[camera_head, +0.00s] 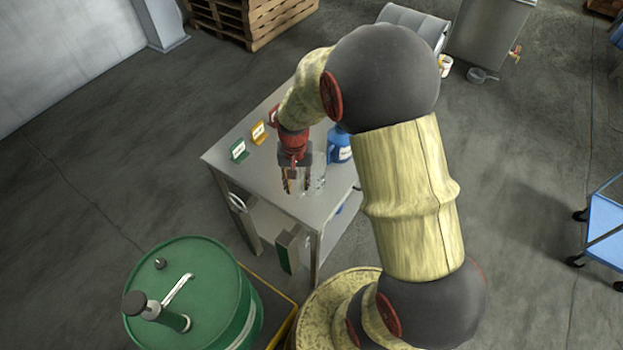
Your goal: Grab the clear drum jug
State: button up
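A clear, see-through jug (319,180) stands on the grey metal table (232,157), near its front right part. My gripper (294,188) points down from the red wrist, right at the left side of the jug. Its fingers overlap the jug's outline in this view. The fingertips look a little apart, but I cannot tell whether they touch the jug or whether part of it is between them. The jug's handle cannot be made out.
A blue jug (339,147) stands just behind the clear one, partly hidden by my arm. Green (239,150) and yellow (259,132) label stands are at the table's left edge. A green drum (205,280) with a pump stands front left. A blue cart (606,228) is at right.

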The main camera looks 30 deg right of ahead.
aim_at(299, 196)
notch_tip(299, 196, down, 8)
jog(key=shift+r+b, duration=0.25)
jog(key=shift+b, duration=0.75)
jog(key=c, duration=0.8)
